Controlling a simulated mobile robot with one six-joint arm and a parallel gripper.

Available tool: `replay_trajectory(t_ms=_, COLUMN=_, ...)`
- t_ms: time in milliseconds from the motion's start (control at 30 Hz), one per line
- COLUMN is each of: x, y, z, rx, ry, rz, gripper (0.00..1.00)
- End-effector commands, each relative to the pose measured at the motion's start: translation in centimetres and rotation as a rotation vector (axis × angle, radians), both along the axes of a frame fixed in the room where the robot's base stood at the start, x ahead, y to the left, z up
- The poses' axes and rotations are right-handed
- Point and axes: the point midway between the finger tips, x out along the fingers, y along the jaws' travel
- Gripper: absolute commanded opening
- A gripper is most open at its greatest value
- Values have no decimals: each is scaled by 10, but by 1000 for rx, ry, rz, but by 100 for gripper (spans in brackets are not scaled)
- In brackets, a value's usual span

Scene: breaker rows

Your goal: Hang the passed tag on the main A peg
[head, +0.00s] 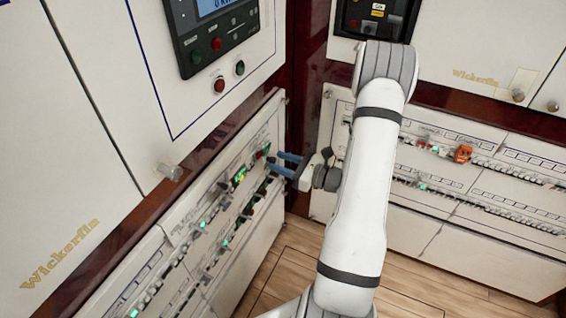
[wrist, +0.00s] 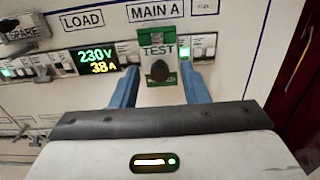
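My gripper (wrist: 160,84) reaches the left breaker panel, and it also shows in the head view (head: 279,163). Its two blue fingers are apart, one on each side of a green piece (wrist: 158,48) marked "TEST". A dark round knob (wrist: 160,70) stands out at the lower part of that piece. I see no clear gap closed on it. The "MAIN A" label (wrist: 155,10) is on the panel just above. I cannot make out a tag marked passed, nor tell whether the dark knob is the peg.
A lit meter (wrist: 97,62) reading 230V 38A is left of the green piece, under the "LOAD" label (wrist: 82,19). A dark red cabinet edge (wrist: 297,75) is close on the right. An orange piece (head: 463,153) sits on the right panel. Wooden floor (head: 300,265) is clear below.

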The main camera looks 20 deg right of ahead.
Motion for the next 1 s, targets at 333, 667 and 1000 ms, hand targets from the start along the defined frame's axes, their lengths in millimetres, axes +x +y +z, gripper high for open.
replay_trajectory(t_ms=333, x=-4, y=-3, z=0, rx=0, ry=0, rz=-1, gripper=44)
replay_trajectory(t_ms=667, x=-44, y=-36, z=0, rx=0, ry=0, rz=-4, gripper=44)
replay_trajectory(t_ms=1000, x=-61, y=-48, z=0, rx=0, ry=0, rz=1, gripper=44)
